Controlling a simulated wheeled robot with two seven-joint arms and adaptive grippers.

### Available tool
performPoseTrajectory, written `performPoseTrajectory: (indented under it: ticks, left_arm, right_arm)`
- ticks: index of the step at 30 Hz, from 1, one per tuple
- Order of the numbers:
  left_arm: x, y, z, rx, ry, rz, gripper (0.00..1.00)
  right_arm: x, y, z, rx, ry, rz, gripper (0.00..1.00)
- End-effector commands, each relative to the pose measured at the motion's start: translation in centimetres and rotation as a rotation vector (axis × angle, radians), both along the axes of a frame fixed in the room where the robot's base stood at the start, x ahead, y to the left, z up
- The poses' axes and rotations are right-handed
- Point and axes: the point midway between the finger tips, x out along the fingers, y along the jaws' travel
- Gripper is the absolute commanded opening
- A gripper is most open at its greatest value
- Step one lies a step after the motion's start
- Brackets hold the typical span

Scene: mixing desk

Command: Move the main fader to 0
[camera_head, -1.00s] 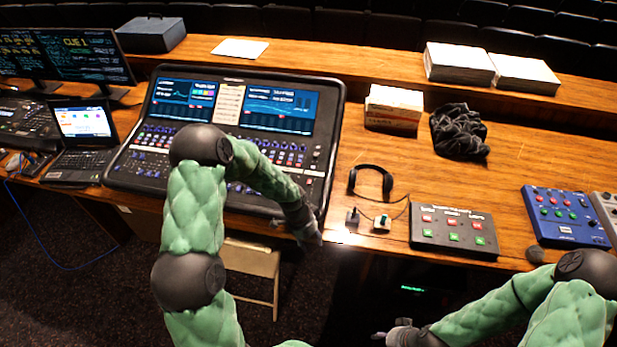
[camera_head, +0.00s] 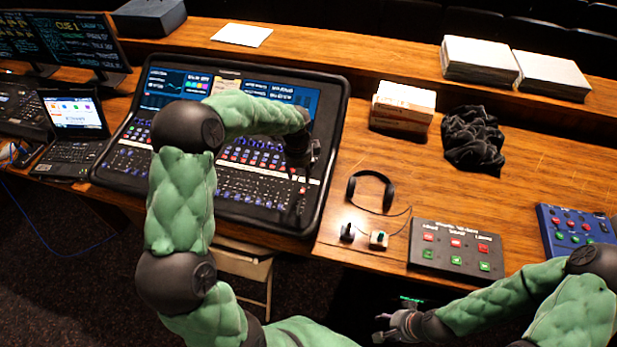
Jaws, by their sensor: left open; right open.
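The mixing desk (camera_head: 333,110) is a large black console with screens at the back and rows of faders and buttons. A red-and-white fader cap (camera_head: 302,190) shows near its right front corner; I cannot read its label or its scale. My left arm reaches across the desk and hides part of the screens and controls. My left gripper (camera_head: 299,178) is open and points down over the right side of the desk, close to that cap; I cannot tell whether it touches. My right gripper (camera_head: 385,328) is open and empty, low in front of the table edge.
Headphones (camera_head: 371,190), two small items, a black button box (camera_head: 455,250) and a blue box (camera_head: 578,232) lie right of the desk. A cardboard box (camera_head: 402,107) and black cloth (camera_head: 472,138) stand behind. A laptop (camera_head: 75,133) is on the left.

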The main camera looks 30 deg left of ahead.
Motion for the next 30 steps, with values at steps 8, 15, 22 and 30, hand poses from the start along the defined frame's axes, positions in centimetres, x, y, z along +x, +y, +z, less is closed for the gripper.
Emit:
performPoseTrajectory:
  ticks: [8, 15, 22, 30]
  left_arm:
    - [0.2, 0.1, -2.9, 0.0, 0.002, 0.0, 0.47]
    - [0.7, 0.2, -7.3, 0.0, 0.002, 0.0, 0.47]
    - [1.0, 0.3, -9.9, 0.0, 0.0, 0.001, 0.47]
    - [1.1, 0.3, -10.7, 0.0, 0.0, 0.0, 0.47]
  right_arm:
    - [-0.1, 0.0, -0.3, 0.0, 0.002, 0.001, 0.47]
    - [-0.1, 0.0, -0.7, 0.0, 0.001, 0.0, 0.47]
    - [-0.1, 0.0, -0.9, 0.0, 0.001, 0.0, 0.47]
    - [-0.1, 0.0, -1.0, 0.0, 0.001, 0.0, 0.47]
